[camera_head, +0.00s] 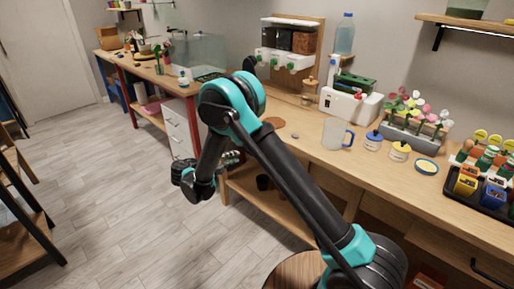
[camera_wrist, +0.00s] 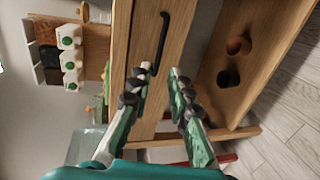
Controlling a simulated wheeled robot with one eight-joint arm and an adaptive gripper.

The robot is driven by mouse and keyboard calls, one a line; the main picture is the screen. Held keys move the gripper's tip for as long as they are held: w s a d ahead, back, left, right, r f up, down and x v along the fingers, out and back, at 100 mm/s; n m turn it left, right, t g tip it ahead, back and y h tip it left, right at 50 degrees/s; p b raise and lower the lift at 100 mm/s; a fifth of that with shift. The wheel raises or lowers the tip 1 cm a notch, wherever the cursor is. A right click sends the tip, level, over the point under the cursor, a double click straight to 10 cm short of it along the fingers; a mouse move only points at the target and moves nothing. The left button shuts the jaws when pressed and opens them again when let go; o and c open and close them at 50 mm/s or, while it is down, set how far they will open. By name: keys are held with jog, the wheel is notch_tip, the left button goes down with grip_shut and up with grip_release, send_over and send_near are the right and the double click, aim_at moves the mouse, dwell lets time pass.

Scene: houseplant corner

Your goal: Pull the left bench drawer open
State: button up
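In the wrist view, which is turned on its side, a wooden drawer front (camera_wrist: 178,45) carries a black bar handle (camera_wrist: 163,40). My gripper (camera_wrist: 160,72) is open, with a finger on either side of a clear gap. The near end of the handle lies just ahead of the fingertips, close to the left finger. I cannot tell whether they touch. The drawer looks shut. In the head view my arm covers this part of the bench front, and the drawer and fingertips cannot be made out.
The wooden bench (camera_head: 310,137) holds a clear jug (camera_head: 334,134), small jars and a flower planter (camera_head: 412,128). Another black handle (camera_head: 488,272) shows at the lower right. Open floor (camera_head: 130,230) lies left of my arm.

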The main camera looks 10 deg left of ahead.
jog(key=x, duration=1)
jog(key=w+a+x, duration=0.1)
jog(key=x, duration=0.5)
jog(key=shift+f, duration=0.15)
grip_shut()
